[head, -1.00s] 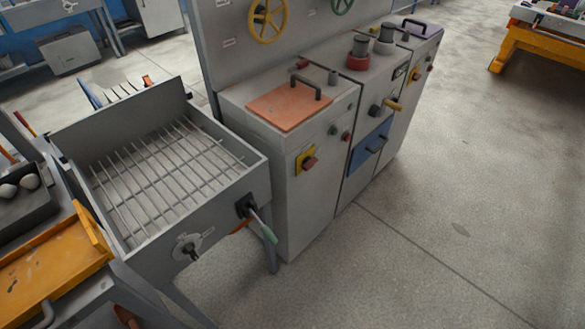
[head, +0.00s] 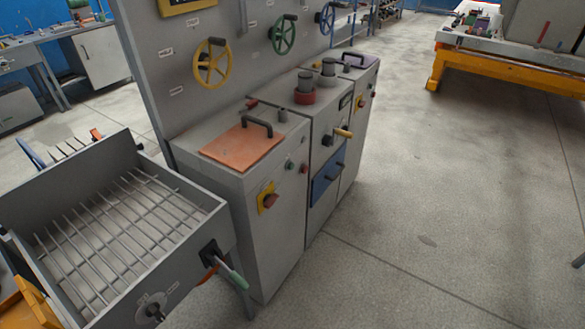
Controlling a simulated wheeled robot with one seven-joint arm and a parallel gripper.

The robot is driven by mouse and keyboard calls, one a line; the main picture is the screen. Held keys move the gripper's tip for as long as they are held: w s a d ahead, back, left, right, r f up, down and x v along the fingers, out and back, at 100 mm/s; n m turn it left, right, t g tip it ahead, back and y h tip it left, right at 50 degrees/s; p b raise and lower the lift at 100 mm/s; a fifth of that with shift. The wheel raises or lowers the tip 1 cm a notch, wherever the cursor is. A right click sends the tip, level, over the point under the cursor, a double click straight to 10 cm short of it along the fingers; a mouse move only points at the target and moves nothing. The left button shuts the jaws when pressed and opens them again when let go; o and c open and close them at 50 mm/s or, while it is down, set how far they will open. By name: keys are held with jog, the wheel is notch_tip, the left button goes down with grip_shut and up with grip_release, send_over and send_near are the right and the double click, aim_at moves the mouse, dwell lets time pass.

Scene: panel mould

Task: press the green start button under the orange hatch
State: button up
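The orange hatch (head: 238,146) lies closed on top of the nearest grey cabinet, with a dark bar handle (head: 258,124) at its back edge. On the cabinet's front face below the hatch, near the upper right corner, is a small dark green button (head: 290,165). A red button (head: 304,168) sits just right of it. My gripper is not in view.
A grey tray with a rod grid (head: 217,226) stands left of the cabinet, its green-tipped lever (head: 232,277) jutting out in front. A black-and-yellow handle (head: 340,132) and blue drawer (head: 322,190) are to the right. Floor (head: 410,220) right of the cabinets is clear.

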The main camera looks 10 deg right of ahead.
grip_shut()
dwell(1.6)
